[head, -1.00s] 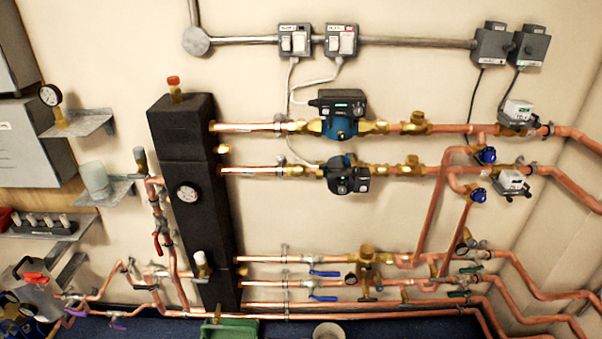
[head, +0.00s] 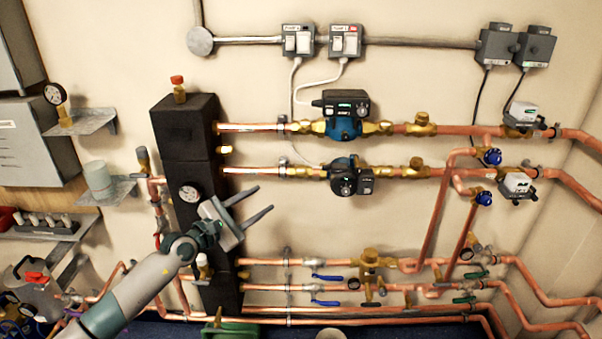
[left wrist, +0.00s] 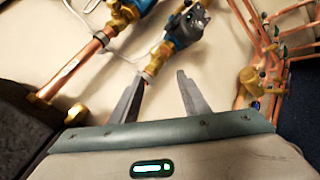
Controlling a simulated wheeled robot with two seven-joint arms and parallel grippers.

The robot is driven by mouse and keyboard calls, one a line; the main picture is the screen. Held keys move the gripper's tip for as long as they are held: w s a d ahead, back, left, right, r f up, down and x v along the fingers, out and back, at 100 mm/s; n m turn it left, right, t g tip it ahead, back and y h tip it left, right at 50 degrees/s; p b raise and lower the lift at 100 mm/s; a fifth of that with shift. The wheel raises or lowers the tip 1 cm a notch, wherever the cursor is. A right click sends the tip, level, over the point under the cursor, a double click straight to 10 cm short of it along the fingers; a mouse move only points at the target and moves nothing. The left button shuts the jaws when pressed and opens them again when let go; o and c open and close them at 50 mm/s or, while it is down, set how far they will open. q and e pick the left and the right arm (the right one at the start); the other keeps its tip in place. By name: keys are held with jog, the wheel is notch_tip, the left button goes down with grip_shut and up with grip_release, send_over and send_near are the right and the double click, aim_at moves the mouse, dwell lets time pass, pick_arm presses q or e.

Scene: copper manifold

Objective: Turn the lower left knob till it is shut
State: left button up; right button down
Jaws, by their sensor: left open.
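My left gripper (head: 265,198) is open and empty in front of the black column (head: 184,130), its fingers pointing right over bare wall below the lower pump (head: 350,178). In the left wrist view its open fingers (left wrist: 160,78) have nothing between them. Two round blue knobs sit on the copper pipes at the right, an upper one (head: 491,156) and a lower one (head: 484,197), both well away from the gripper. Two blue lever handles, one above (head: 327,277) the other (head: 326,302), are on the lower pipes. I cannot tell which part is the lower left knob. My right gripper is out of view.
The upper pump (head: 343,118) and copper pipes run across the wall. A gauge (head: 188,194) is on the column beside my gripper. A green bin (head: 232,330) stands on the floor below. The wall between the pumps and lower pipes is mostly clear.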

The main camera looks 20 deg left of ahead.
pick_arm(q)
notch_tip(320, 180, up, 2)
jog(key=shift+d+r+m, duration=0.1)
jog(key=shift+d+m, duration=0.05)
jog(key=shift+m, duration=0.65)
